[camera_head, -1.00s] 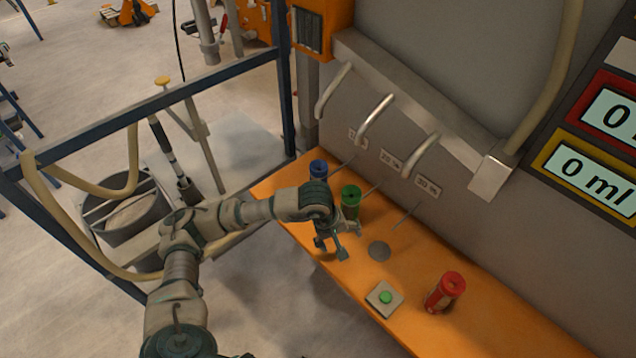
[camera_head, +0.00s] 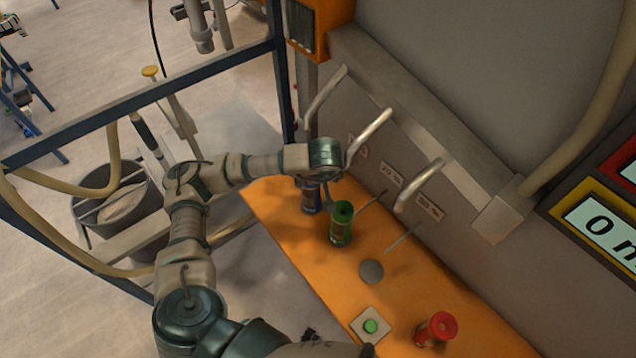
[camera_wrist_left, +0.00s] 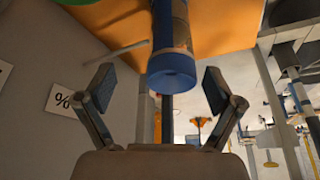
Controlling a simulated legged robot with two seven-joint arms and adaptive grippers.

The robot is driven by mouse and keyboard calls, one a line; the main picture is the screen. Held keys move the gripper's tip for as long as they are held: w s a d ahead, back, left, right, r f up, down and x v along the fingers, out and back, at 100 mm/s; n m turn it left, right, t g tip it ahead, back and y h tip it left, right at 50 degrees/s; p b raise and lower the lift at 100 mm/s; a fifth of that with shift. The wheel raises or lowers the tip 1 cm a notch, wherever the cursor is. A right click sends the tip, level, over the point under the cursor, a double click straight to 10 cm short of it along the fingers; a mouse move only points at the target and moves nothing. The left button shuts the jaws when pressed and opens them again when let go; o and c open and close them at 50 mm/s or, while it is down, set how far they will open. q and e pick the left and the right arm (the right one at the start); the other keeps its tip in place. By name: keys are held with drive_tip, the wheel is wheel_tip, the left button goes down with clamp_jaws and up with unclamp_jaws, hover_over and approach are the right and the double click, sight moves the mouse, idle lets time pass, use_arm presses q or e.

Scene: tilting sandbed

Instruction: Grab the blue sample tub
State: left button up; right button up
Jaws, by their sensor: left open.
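The blue sample tub (camera_head: 311,198) stands on the orange bench, left of the green tub, its top partly hidden by my left wrist in the head view. In the left wrist view, the blue tub (camera_wrist_left: 172,62) appears upside down, between and just beyond the two spread fingers of my left gripper (camera_wrist_left: 158,92). The gripper is open and empty; I see no finger touching the tub. In the head view my left gripper is mostly hidden at the arm's end, above the tub. My right gripper does not show.
A green tub (camera_head: 341,226) stands close to the right of the blue one. A red tub (camera_head: 436,330) and a green button (camera_head: 370,326) are nearer on the orange bench (camera_head: 305,262). Metal pipes (camera_head: 368,135) jut from the wall close by my left wrist.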

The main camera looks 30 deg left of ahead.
sight(311, 193)
use_arm(q)
drive_tip(key=s+a+p+x, duration=0.1)
drive_tip(key=x, duration=0.6)
drive_tip(key=shift+a+f+p, duration=0.2)
drive_tip(key=shift+a+p, duration=0.1)
drive_tip(key=shift+p, duration=0.1)
drive_tip(key=shift+w+d+r, duration=0.1)
drive_tip(key=shift+w+d, duration=0.05)
drive_tip(key=shift+d, duration=0.2)
drive_tip(key=c, duration=0.6)
drive_tip(key=shift+d, duration=0.1)
drive_tip(key=c, duration=0.8)
drive_tip(key=shift+c, duration=0.2)
drive_tip(key=shift+a, duration=0.25)
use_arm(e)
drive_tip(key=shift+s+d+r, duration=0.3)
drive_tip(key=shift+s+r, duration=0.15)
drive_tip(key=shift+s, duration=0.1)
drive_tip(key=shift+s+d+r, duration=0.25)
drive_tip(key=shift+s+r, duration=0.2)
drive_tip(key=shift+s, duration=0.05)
